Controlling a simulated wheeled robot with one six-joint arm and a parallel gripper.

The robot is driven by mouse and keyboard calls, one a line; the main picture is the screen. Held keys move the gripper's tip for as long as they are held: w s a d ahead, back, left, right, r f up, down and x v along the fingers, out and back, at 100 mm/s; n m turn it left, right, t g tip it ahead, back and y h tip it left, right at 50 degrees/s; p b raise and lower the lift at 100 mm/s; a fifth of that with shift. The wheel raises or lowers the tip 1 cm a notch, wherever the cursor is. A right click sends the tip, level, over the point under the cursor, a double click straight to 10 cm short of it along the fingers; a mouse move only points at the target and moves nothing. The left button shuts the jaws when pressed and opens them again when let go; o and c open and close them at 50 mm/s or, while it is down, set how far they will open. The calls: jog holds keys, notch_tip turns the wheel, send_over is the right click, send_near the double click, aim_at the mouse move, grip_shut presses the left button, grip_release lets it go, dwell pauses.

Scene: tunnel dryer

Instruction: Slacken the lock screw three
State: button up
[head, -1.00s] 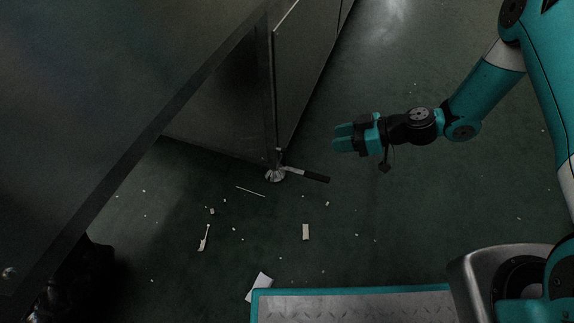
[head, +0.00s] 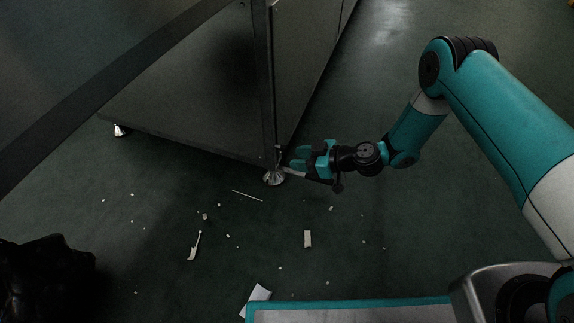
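A levelling foot (head: 274,177) with a pale round base stands under the near corner of the metal cabinet (head: 200,95). A lever-like tool with a light shank (head: 293,171) sits at the foot and points right. Its dark grip is mostly hidden by, or hard to tell from, my gripper. My gripper (head: 296,159) is low beside the foot, just above the tool's shank, with its teal fingers apart and pointing left. I cannot tell whether the fingers touch the tool. No label marks which screw is number three.
Another foot (head: 122,131) shows at the cabinet's far left corner. A thin white rod (head: 247,195), a pale block (head: 307,239) and scraps litter the floor. A dark lumpy object (head: 45,280) is at lower left. Floor right of the cabinet is clear.

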aim_at(284, 156)
jog(key=shift+b+x, duration=0.85)
jog(key=shift+x, duration=1.35)
jog(key=shift+c, duration=0.4)
grip_shut()
